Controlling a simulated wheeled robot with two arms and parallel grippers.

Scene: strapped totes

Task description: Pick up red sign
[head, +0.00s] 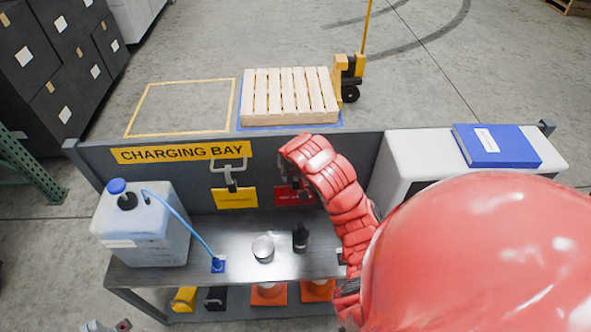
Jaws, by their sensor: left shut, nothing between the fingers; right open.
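The red sign (290,198) hangs low on the grey back panel of the charging bay bench, right of a yellow sign (236,198). My red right arm reaches down over the bench and hides part of the red sign. My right gripper (288,182) is open at the red sign's upper edge, largely covered by the arm; I cannot tell whether it touches the sign. My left gripper (106,327) is shut and empty at the bottom left, below the bench, mostly out of frame.
A jug (140,228) with a blue hose, a white cup (263,248) and a dark bottle (300,238) stand on the metal bench (205,283). A white cabinet (405,150) bears a blue binder (497,146). Orange cones (268,294) sit below. A pallet (288,97) lies behind.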

